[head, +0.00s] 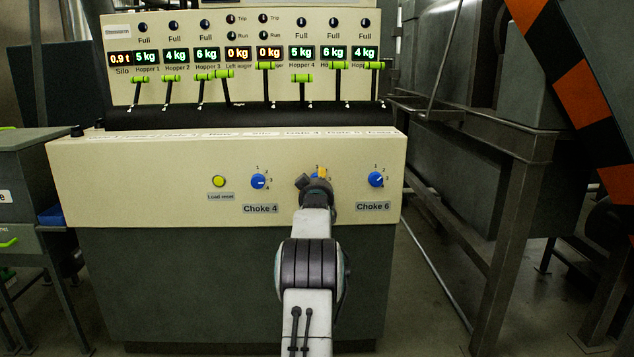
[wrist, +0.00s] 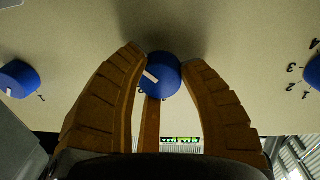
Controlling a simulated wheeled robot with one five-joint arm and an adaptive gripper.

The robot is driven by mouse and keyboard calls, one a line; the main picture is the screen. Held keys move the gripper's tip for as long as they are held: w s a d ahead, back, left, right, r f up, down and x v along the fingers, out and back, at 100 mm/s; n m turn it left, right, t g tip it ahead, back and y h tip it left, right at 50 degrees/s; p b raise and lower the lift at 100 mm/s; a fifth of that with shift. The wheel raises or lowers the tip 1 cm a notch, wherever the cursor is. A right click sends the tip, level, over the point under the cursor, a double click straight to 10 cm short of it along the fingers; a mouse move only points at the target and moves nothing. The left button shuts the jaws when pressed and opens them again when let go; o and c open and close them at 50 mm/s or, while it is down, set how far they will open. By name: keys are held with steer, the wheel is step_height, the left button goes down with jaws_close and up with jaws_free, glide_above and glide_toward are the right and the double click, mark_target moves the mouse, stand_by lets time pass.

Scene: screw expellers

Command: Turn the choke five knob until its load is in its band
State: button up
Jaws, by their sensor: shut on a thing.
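The blue choke knob (wrist: 162,73) in the middle of the wrist view sits between my gripper's (wrist: 165,66) brown fingers. Its white pointer line is visible and runs toward its left side there. Two fingers close on it from left and right, and a third shows below. In the head view, the gripper (head: 314,178) is on the panel front between the Choke 4 and Choke 6 knobs. It hides most of this knob, its dial numbers except the 1, and its label. I see no choke load reading.
The Choke 4 knob (head: 258,181) is to the left and the Choke 6 knob (head: 375,179) to the right. A yellow load reset button (head: 219,181) is further left. Green-handled levers (head: 302,78) and lit displays (head: 301,53) stand above. Metal frames (head: 500,190) flank the right side.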

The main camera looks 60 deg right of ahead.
steer(key=shift+w+r, duration=0.1)
steer(key=shift+r, duration=0.2)
steer(key=shift+c, duration=1.4)
